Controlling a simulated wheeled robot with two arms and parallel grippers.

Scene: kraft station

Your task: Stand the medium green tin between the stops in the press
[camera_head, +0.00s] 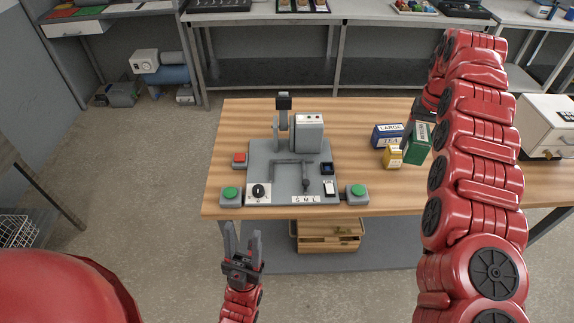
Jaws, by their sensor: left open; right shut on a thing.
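The medium green tin (416,145) is at the right of the wooden table, tilted slightly. My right gripper (424,122) is shut on its upper part, and the arm hides much of the fingers. The press (309,135) stands left of the tin on a grey base plate (262,158). Dark grey stops (292,162) lie on the plate in front of the press head, with the space between them empty. My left gripper (242,245) is open and empty, in front of the table's near edge.
A blue large tea tin (386,135) and a small yellow tin (392,157) stand just left of the green tin. A white cabinet (545,122) stands at right.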

